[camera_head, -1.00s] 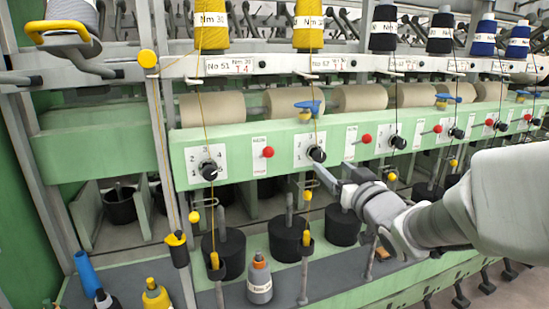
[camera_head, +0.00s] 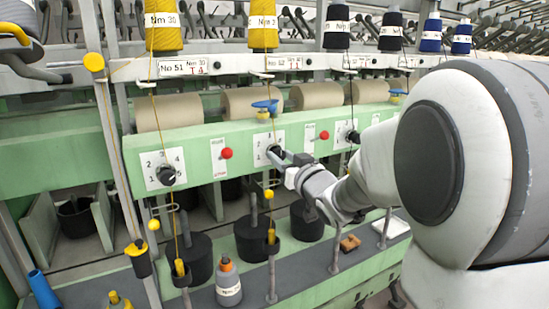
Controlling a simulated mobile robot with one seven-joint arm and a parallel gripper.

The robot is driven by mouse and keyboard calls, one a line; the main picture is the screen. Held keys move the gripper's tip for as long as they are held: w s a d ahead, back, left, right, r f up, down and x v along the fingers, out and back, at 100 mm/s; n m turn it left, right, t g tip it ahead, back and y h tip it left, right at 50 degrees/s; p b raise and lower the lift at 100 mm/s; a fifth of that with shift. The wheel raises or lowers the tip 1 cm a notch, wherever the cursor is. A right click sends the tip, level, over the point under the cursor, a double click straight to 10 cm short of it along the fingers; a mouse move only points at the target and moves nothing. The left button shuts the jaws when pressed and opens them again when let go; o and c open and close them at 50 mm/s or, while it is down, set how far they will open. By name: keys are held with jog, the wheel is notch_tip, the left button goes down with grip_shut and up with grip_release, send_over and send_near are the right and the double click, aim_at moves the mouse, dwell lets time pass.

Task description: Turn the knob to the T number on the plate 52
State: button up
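The plate 52 (camera_head: 284,63) is on the white rail, with red T lettering; its number looks like 1 but is too small to be sure. Below it, the white dial panel (camera_head: 264,141) carries a black knob (camera_head: 273,149), largely covered by my gripper (camera_head: 279,154). The fingertips are right at the knob, reaching in from the lower right. I cannot tell whether they are closed on it or only beside it, and the knob's pointer is hidden.
Left of it, another dial with a black knob (camera_head: 167,175) sits under plate 51 (camera_head: 183,69). A red button (camera_head: 226,153) lies between the dials, another (camera_head: 324,135) to the right. Yarn threads hang in front of the green beam (camera_head: 200,150). My arm covers the right side.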

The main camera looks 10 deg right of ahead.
grip_shut()
jog(key=shift+f+b, duration=0.15)
jog(key=shift+b, duration=0.35)
jog(key=n+y+b, duration=0.1)
jog(key=n+b, duration=0.8)
jog(key=n, duration=0.2)
jog(key=n+y+b, duration=0.1)
jog(key=n+b, duration=0.9)
jog(key=n, duration=0.2)
jog(key=shift+d+f, duration=0.1)
jog(key=shift+f, duration=0.05)
jog(key=shift+n+b, duration=0.7)
jog(key=shift+n, duration=0.5)
jog(key=shift+y, duration=0.4)
